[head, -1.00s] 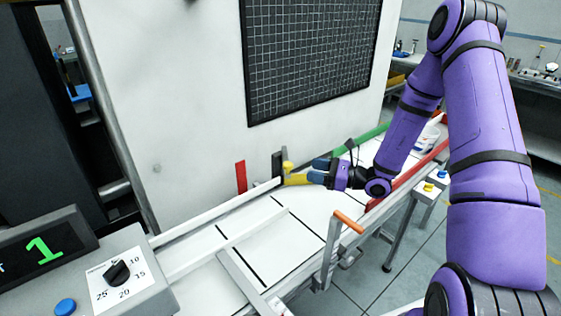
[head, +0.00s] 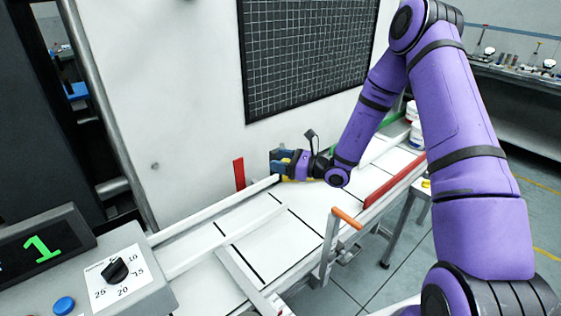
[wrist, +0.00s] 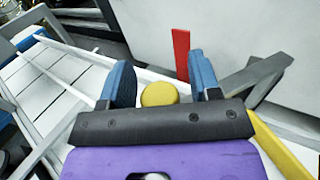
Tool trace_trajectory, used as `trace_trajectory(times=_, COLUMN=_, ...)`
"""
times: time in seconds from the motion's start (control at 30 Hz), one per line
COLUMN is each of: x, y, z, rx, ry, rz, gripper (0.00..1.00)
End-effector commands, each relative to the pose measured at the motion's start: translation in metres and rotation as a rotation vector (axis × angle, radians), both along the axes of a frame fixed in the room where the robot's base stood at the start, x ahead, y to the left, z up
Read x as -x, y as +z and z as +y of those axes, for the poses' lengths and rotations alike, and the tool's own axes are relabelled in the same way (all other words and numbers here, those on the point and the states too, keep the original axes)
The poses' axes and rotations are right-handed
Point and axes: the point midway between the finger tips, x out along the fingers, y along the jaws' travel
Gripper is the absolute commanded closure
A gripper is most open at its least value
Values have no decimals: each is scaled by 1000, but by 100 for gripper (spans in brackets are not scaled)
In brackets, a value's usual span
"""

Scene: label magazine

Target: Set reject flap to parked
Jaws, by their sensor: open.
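The reject flap appears to be the yellow bar (head: 317,180) beside the conveyor's far rail, mostly hidden behind my gripper in the head view. The wrist view shows a long yellow bar (wrist: 283,147) at the right and a round yellow knob (wrist: 159,94). My gripper (head: 277,161) is at the far rail. In the wrist view its blue fingers (wrist: 161,76) are open, one on each side of the knob. I cannot tell whether either finger touches it. A red upright plate (head: 239,174) stands just beyond the fingertips, also in the wrist view (wrist: 181,54).
The white conveyor (head: 300,204) runs diagonally below. A red guide (head: 395,179) and an orange-tipped lever (head: 346,218) line its near side. The machine wall with a black grid panel (head: 305,60) rises behind. A control box with a dial (head: 116,271) stands at lower left.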

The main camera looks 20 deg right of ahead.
Motion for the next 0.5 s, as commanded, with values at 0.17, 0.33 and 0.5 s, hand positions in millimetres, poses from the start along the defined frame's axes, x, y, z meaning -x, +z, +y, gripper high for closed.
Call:
trace_trajectory(times=0.17, x=0, y=0, z=0, rx=0, ry=0, rz=0, gripper=43)
trace_trajectory(times=0.33, x=0, y=0, z=0, rx=0, ry=0, rz=0, gripper=71)
trace_trajectory(times=0.5, x=0, y=0, z=0, rx=0, ry=0, rz=0, gripper=100)
